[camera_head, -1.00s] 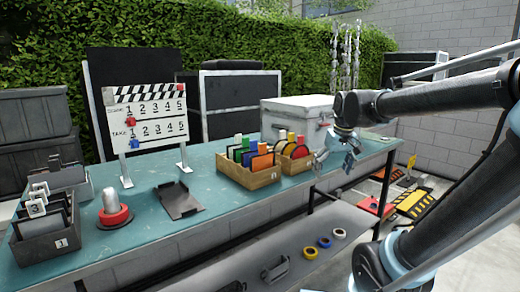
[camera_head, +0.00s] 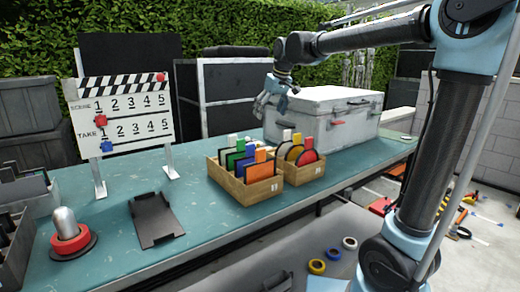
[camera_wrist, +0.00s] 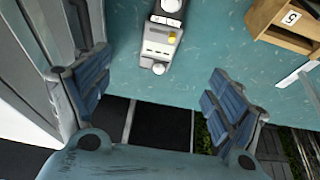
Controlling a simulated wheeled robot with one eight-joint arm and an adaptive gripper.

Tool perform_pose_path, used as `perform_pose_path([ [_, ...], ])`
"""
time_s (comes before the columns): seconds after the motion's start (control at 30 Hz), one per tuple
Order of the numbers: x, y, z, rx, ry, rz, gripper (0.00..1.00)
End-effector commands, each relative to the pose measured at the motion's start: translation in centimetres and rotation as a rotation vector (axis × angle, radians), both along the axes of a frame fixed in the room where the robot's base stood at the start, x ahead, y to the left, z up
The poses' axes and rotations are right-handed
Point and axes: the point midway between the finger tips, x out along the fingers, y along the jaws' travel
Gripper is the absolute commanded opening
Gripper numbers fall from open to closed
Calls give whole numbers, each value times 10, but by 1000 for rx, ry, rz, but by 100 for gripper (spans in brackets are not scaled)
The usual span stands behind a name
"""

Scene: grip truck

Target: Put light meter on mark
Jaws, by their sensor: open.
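In the head view my gripper (camera_head: 270,98) hangs over the back of the table, left of the silver case. I cannot pick out the meter in the head view, and I cannot make out the mark for certain.
The silver case (camera_head: 335,112) stands close to my gripper. Wooden boxes of coloured cards (camera_head: 260,190) and discs (camera_head: 303,176) stand in front. The clapperboard (camera_head: 125,112) and a dark tray (camera_head: 155,220) are to the left. A wooden box (camera_wrist: 285,28) shows in the wrist view.

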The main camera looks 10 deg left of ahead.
Motion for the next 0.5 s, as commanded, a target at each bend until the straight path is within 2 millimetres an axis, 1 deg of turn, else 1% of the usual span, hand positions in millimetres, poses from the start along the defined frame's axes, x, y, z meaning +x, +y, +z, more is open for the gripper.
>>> perform_pose_path([
  [0.17,6,11,-22,1,0,4,87],
  [0.5,18,32,-78,1,0,9,87],
])
